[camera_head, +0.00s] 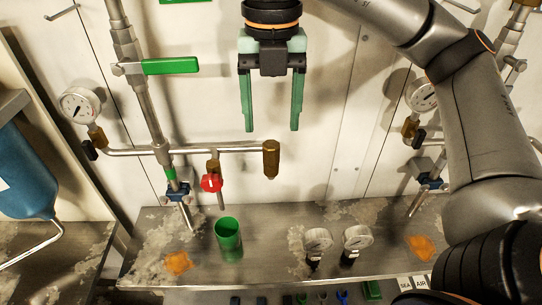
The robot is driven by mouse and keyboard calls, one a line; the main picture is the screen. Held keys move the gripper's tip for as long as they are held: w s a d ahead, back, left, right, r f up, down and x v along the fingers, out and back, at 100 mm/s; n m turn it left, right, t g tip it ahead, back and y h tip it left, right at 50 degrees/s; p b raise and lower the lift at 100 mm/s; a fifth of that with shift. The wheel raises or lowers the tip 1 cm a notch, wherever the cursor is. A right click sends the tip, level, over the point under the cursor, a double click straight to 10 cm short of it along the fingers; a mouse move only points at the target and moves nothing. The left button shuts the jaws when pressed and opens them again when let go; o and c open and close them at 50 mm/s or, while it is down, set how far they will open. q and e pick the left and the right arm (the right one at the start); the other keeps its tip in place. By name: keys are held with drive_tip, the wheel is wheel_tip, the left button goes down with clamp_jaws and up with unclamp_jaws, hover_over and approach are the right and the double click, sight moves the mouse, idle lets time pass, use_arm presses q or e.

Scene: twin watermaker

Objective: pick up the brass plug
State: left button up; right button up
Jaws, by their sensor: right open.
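A brass plug (271,158) shows as a short brown-gold cylinder at the right end of the horizontal pipe (235,149). It hangs upright there and seems fitted to the pipe end. My right gripper (272,129) is open and empty, with its two green fingers pointing down. In the picture its fingertips are just above the plug, one to each side. The depth between fingers and plug cannot be told. My left gripper is not in view.
A red valve handle (212,183) hangs left of the plug. A green lever (171,66) and a wall gauge (80,105) are further left. The wall right of the plug is clear.

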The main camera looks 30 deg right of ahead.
sight(271, 144)
drive_tip(key=shift+s+a+f+p, duration=0.1)
drive_tip(key=shift+f+p, duration=0.1)
drive_tip(key=shift+f, duration=1.3)
drive_tip(key=shift+s+f+p, duration=0.1)
drive_tip(key=shift+f+p, duration=0.1)
drive_tip(key=shift+f, duration=1.25)
drive_tip(key=shift+c, duration=0.3)
clamp_jaws()
